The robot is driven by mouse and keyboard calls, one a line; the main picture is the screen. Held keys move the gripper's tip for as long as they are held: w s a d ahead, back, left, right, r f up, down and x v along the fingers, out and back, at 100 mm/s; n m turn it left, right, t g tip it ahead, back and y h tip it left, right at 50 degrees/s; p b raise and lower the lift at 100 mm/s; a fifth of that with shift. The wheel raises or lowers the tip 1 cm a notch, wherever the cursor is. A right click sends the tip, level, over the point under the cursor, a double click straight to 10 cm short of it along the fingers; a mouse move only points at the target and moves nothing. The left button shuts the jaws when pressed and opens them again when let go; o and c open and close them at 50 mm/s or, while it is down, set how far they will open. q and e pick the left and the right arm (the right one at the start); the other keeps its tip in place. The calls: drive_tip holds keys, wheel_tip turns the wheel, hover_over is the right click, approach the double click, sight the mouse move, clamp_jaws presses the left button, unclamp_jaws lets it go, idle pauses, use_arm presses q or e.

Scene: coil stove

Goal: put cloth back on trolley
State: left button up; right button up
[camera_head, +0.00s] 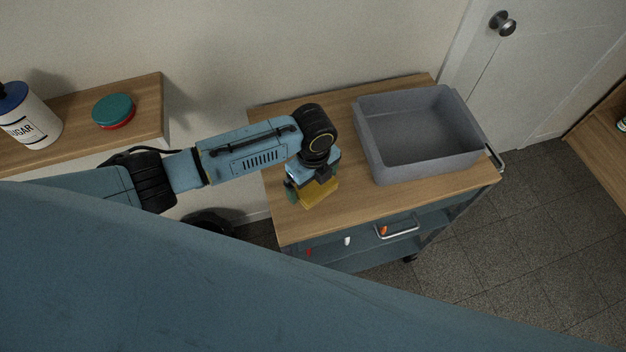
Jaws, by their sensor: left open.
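The trolley (349,206) has a wooden top and stands against the wall, right of the middle of the head view. The cloth (318,192) is a small mustard-yellow piece at the trolley top's left part, directly below my left gripper (312,187). My left gripper points down over the cloth and is open. Its fingers partly hide the cloth, and I cannot tell whether they touch it. My right gripper is not in view.
A grey open bin (408,135) stands empty on the trolley's right part. Small items lie on the lower shelf. A wooden counter at left holds a sugar jar (30,120) and a teal-and-red tin (114,110). A white door is at upper right.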

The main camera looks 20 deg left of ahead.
use_arm(q)
wheel_tip(320, 180, up, 12)
drive_tip(key=shift+f+p, duration=0.2)
drive_tip(key=shift+p, duration=0.2)
idle(0.3)
